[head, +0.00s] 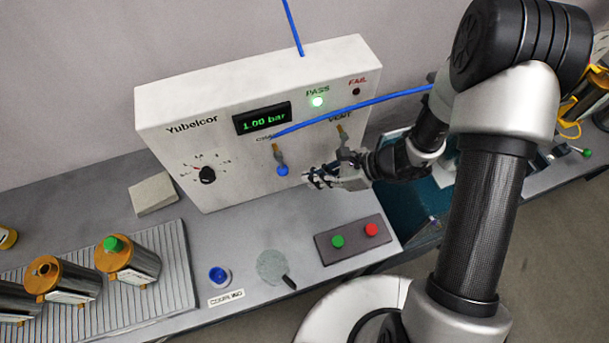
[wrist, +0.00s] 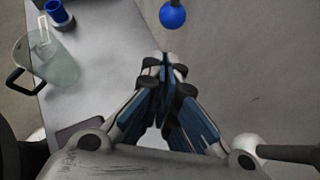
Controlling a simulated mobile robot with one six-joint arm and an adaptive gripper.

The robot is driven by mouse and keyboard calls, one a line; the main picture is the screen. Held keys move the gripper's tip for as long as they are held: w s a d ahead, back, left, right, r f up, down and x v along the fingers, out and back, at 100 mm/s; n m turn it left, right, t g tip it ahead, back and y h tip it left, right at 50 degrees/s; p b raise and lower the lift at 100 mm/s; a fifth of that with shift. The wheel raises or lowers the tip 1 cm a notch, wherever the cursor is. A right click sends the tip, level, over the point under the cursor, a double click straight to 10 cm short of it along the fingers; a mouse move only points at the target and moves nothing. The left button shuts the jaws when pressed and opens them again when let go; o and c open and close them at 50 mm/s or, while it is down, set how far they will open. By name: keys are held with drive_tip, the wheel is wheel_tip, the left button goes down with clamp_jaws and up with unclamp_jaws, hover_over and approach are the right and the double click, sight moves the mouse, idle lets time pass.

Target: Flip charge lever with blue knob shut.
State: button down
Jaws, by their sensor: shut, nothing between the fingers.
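The charge lever (head: 277,153) hangs down on the front of the white panel box, with a blue knob (head: 282,170) at its lower end. The blue knob also shows at the top of the wrist view (wrist: 173,17), just beyond my fingertips. My gripper (head: 309,180) is to the right of the knob and slightly below it in the head view. In the wrist view its fingers (wrist: 164,66) are closed together with nothing between them. A gap shows between the fingertips and the knob in the wrist view.
The vent lever (head: 342,135) is close behind my gripper. A blue hose (head: 360,103) crosses the panel front. The green PASS lamp (head: 317,102) is lit and the display (head: 263,120) reads 1.00 bar. A button box (head: 350,242) and clear jug (head: 270,265) stand below.

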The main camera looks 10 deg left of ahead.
sight(281, 164)
drive_tip(key=shift+w+a+r, duration=0.1)
drive_tip(key=shift+a+r, duration=0.1)
drive_tip(key=shift+a, duration=0.5)
drive_tip(key=shift+a+r, duration=0.15)
drive_tip(key=shift+a, duration=0.55)
drive_tip(key=shift+s+a+f+b, duration=0.2)
drive_tip(key=shift+s+a+b, duration=0.05)
drive_tip(key=shift+a+b, duration=0.35)
drive_tip(key=shift+r, duration=0.15)
